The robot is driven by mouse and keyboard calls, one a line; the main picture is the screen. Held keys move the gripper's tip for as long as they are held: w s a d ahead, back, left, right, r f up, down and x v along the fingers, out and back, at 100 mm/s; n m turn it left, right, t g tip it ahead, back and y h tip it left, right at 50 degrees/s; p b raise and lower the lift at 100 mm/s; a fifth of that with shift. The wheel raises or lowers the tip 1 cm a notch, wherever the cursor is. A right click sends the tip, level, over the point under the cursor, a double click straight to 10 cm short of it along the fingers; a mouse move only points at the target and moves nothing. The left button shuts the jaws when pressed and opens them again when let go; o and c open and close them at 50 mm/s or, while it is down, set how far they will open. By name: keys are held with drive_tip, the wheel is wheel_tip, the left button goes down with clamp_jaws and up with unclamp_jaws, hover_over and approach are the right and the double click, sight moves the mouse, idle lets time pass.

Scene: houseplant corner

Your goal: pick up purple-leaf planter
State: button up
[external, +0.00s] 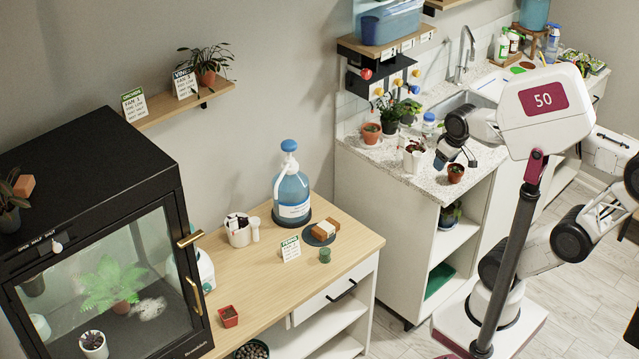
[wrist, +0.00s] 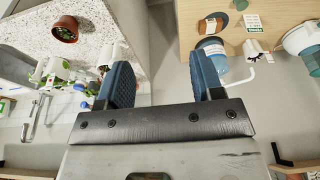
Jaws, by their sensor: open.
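A small terracotta pot (external: 456,173) with dark contents stands upright near the front corner of the speckled counter; a terracotta pot with dark contents also shows at upper left in the wrist view (wrist: 65,29). White cup-like planters (external: 412,157) with some dark reddish foliage stand just left of it; white containers also show in the wrist view (wrist: 57,68). My gripper (external: 456,161) is open above the counter corner, close to the small terracotta pot. In the wrist view, the space between my fingers (wrist: 160,66) is empty, and the pot lies left of both fingers.
The speckled counter (external: 391,165) holds a terracotta pot with a green plant (external: 371,133), a dark-potted plant (external: 389,122) and a sink with a tall faucet (external: 465,55). A wooden table (external: 262,290) with a blue jug (external: 291,190) stands lower left.

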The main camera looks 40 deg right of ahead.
drive_tip(key=w+a+r+n+t+y, duration=0.2)
drive_tip(key=w+a+r+t+y, duration=0.1)
drive_tip(key=w+a, duration=1.05)
drive_tip(key=w+a+r+n+t+y, duration=0.25)
drive_tip(key=w+a, duration=0.85)
drive_tip(key=w, duration=0.6)
drive_tip(key=w+a+f+t+h, duration=0.1)
drive_tip(key=w+a+f+t, duration=0.1)
drive_tip(key=w+a, duration=0.45)
drive_tip(key=w+a+f+m+t, duration=0.1)
drive_tip(key=w+a+f, duration=0.15)
drive_tip(key=a, duration=0.75)
drive_tip(key=w+a+f+t+h, duration=0.1)
drive_tip(key=w+a+f+t, duration=0.1)
drive_tip(key=w+a, duration=0.45)
wheel_tip(320, 180, down, 25)
drive_tip(key=s+a, duration=0.1)
drive_tip(key=shift+s+a+r, duration=0.15)
drive_tip(key=shift+a+r, duration=0.05)
drive_tip(key=shift+a, duration=0.1)
drive_tip(key=shift+g, duration=0.35)
drive_tip(key=shift+x, duration=1.35)
